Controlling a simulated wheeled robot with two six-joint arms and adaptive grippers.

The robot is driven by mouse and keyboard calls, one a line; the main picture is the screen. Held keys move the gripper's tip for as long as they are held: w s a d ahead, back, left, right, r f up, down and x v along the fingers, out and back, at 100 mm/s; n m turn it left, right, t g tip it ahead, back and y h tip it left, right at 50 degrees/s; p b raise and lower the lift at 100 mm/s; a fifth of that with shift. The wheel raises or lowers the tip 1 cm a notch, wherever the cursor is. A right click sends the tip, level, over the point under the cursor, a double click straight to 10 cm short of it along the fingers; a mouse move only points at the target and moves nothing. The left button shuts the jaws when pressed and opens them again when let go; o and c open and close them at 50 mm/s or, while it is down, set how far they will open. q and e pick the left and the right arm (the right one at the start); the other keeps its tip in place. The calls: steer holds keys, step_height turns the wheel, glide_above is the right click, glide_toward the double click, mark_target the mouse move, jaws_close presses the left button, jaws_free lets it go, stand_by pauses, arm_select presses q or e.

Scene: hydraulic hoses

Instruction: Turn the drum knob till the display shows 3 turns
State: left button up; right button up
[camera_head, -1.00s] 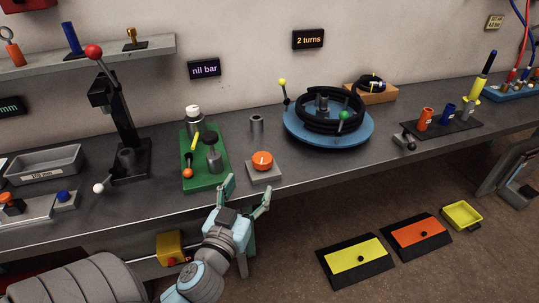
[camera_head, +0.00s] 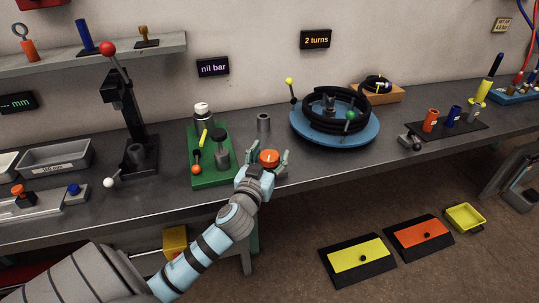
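An orange round knob (camera_head: 268,157) sits on a small grey base at the front of the bench. My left gripper (camera_head: 266,163) is at this knob, its fingers apart with the knob between them; I cannot tell if they touch it. The hand hides most of the base. The blue round drum (camera_head: 370,137) carries a coiled black hose (camera_head: 340,122) and a small green-topped knob (camera_head: 350,115) on its rim. The display (camera_head: 315,39) on the wall above reads "2 turns". My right gripper is not in view.
A green plate with fittings (camera_head: 207,178) stands just left of the hand, and a grey cylinder (camera_head: 263,122) behind it. A yellow-tipped lever (camera_head: 291,90) stands left of the drum. A small lever block (camera_head: 411,141) is to its right. Another display (camera_head: 213,67) reads "nil bar".

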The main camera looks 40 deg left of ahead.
arm_select(q)
steer(key=c, duration=0.8)
steer(key=shift+f+n+g+y+b, duration=0.15)
steer(key=shift+n+g+y+b, duration=0.4)
steer(key=shift+y, duration=0.25)
steer(key=n+g+y+b, duration=0.2)
steer(key=y, duration=0.1)
steer(key=shift+w+f+n+y+b, duration=0.1)
steer(key=shift+f+n+y+b, duration=0.1)
steer(key=shift+n+y+b, duration=0.15)
steer(key=shift+r+n+g+y+b, duration=0.1)
steer(key=shift+n+g+y+b, duration=0.25)
steer(key=shift+n, duration=0.05)
steer(key=shift+r, duration=0.25)
steer(key=o, duration=1.2)
